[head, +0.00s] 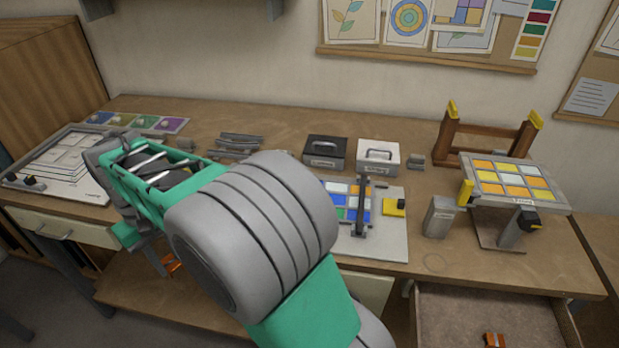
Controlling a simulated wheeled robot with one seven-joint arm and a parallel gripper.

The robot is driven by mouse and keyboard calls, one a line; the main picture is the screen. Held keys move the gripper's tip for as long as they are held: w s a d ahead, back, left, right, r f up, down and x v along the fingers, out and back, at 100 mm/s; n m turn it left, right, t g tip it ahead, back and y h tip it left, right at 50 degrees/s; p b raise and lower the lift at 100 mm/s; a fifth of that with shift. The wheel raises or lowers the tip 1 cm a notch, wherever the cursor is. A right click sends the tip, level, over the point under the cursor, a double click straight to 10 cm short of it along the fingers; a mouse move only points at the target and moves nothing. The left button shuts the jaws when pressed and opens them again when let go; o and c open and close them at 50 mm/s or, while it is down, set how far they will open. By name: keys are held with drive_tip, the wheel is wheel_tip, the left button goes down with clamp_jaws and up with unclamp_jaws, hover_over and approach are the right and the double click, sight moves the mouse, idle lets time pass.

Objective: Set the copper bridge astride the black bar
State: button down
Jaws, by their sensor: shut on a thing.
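My gripper (164,262) hangs at the left, in front of the table's front edge, and is mostly hidden behind my own arm. It is shut on a small orange-copper piece, which looks like the copper bridge (173,265). The bridge's full shape is too small to make out. The black bar (361,215) runs over the coloured glass panel on a pale board at the middle of the table, well to the right of my gripper. My arm hides the left part of that board.
Another small orange-copper thing (493,340) lies in the open drawer (460,315) at lower right. A black box (325,152) and a white box (378,156) stand behind the board. A grey block (440,216) and a raised tile stand (516,202) are to its right.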

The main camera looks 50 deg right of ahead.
drive_tip(key=d+m+b, duration=0.1)
drive_tip(key=d+m, duration=0.2)
drive_tip(key=d, duration=0.9)
drive_tip(key=m+y+b, duration=0.1)
drive_tip(key=m+b, duration=0.2)
drive_tip(key=m, duration=0.3)
approach(361, 210)
drive_tip(key=w+a, duration=0.2)
drive_tip(key=w, duration=0.1)
drive_tip(key=w+a+f, duration=0.1)
drive_tip(key=w+a, duration=0.2)
drive_tip(key=w+a+f, duration=0.1)
drive_tip(key=w+a, duration=0.2)
drive_tip(key=shift+w+f, duration=0.1)
drive_tip(key=shift+w, duration=0.15)
drive_tip(key=s+d+m, duration=0.1)
drive_tip(key=s+d, duration=0.1)
drive_tip(key=s, duration=0.1)
drive_tip(key=s+d+m, duration=0.1)
drive_tip(key=s+d, duration=0.2)
drive_tip(key=s, duration=0.1)
drive_tip(key=s+d+m+b, duration=0.1)
drive_tip(key=s+d, duration=0.1)
drive_tip(key=s, duration=0.1)
drive_tip(key=shift+s+d+t, duration=0.25)
drive_tip(key=shift+s+t, duration=0.05)
drive_tip(key=shift+t, duration=0.1)
drive_tip(key=shift+f+b, duration=1.1)
drive_tip(key=shift+b, duration=0.05)
